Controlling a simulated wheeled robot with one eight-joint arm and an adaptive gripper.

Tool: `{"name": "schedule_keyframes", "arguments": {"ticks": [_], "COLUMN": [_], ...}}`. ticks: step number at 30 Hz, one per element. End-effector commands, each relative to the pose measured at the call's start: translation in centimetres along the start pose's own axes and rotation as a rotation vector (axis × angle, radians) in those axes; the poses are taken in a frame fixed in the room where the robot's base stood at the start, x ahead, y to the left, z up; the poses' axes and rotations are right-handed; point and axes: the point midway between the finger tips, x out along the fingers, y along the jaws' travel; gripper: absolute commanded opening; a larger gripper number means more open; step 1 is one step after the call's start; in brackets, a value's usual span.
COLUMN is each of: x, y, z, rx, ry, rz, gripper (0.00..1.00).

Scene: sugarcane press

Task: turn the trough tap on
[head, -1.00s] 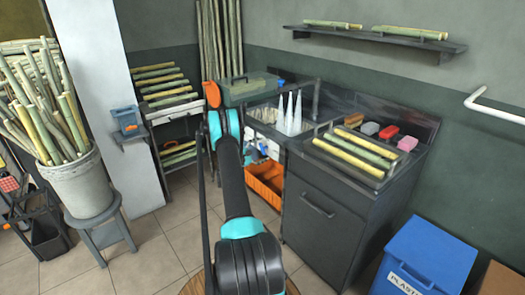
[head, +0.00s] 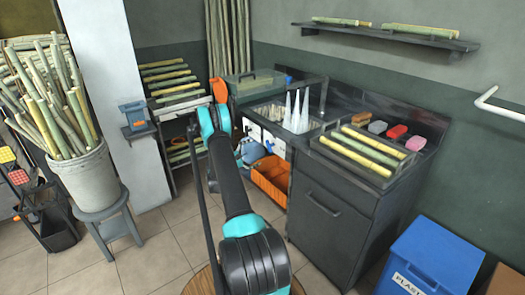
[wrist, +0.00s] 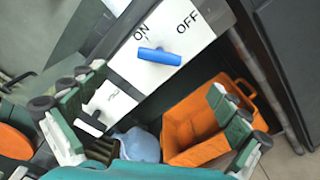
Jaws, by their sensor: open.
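In the wrist view a white panel marked ON and OFF carries a blue tap handle (wrist: 160,56), lying nearly crosswise below the two labels. Which of these is the trough tap I cannot tell. My gripper (wrist: 152,88) is open and empty, its green-and-grey fingers spread left and right. The blue handle shows above the space between them, apparently untouched.
An orange crate (wrist: 190,125) lies below the panels, also seen in the head view (head: 271,186). A light blue object (wrist: 137,145) is beside it. The dark counter cabinet (head: 325,215) stands to the right. Tiled floor (head: 140,262) is open at front left.

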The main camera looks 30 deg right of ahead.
Motion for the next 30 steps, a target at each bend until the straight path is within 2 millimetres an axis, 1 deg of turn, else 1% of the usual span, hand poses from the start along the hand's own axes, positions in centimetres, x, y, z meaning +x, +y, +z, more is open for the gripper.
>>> {"name": "schedule_keyframes", "arguments": {"ticks": [1, 3, 7, 24, 26, 30], "x": [-0.8, -1.4, -2.2, -2.3, -2.5, -3.3], "y": [0.1, 0.0, 0.0, 0.1, 0.4, 1.8], "z": [-0.1, 0.0, 0.0, 0.0, 0.2, 1.3], "rx": [0.0, 0.0, 0.0, 0.002, 0.008, 0.051], "ry": [0.002, 0.0, 0.001, 0.002, 0.009, 0.053], "rz": [0.001, 0.0, 0.0, -0.002, -0.009, -0.056], "gripper": [1.0, 1.0, 1.0, 1.0, 1.0, 1.0]}}
